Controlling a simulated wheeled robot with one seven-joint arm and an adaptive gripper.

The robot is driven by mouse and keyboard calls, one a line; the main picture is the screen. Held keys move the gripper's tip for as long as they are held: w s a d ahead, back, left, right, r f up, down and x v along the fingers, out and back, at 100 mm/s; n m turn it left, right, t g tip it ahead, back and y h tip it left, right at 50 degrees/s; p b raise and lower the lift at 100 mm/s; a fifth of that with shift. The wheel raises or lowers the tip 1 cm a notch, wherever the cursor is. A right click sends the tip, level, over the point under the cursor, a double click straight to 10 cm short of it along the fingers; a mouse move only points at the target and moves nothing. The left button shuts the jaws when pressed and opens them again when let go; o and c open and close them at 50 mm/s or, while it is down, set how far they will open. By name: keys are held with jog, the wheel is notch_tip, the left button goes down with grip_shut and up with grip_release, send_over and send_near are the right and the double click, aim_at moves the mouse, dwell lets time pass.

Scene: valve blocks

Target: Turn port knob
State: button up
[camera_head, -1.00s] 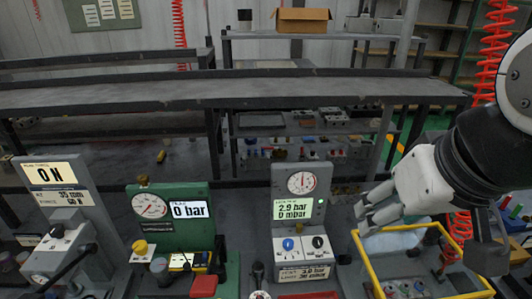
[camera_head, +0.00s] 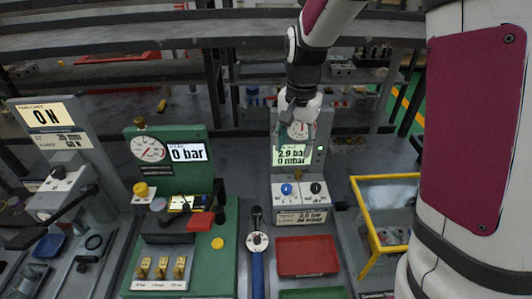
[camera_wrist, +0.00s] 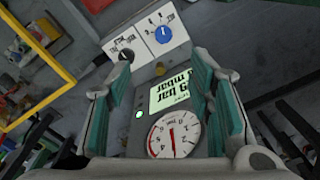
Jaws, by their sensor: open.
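The leak tester (camera_head: 283,170) is a grey upright unit with a dial gauge, a lit green screen reading 2.9 bar and 0 mbar, and a white knob panel. The panel carries a blue knob (camera_head: 287,189) at left and a black knob (camera_head: 315,188) at right. In the wrist view the blue knob (camera_wrist: 163,35) has small marks around it, and the black knob (camera_wrist: 126,55) sits left of it. I cannot read which is labelled port. My gripper (camera_head: 294,142) is open and empty, in front of the gauge and screen, above both knobs. Its fingers (camera_wrist: 163,62) frame the screen in the wrist view.
A yellow-framed clear bin (camera_head: 388,192) stands to the right. A red tray (camera_head: 307,256) and a blue-handled tool (camera_head: 257,245) lie in front of the tester. A green gauge stand (camera_head: 170,185) is at left. My arm covers the right side.

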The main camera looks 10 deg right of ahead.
aim_at(286, 187)
jog(key=f, duration=0.5)
jog(key=w+f, duration=0.1)
jog(key=f, duration=0.5)
jog(key=f+p, duration=0.1)
jog(key=f, duration=0.4)
jog(key=shift+w+a+f, duration=0.15)
jog(key=shift+a+f, duration=0.05)
jog(key=shift+a, duration=0.1)
jog(key=shift+c, duration=0.4)
grip_shut()
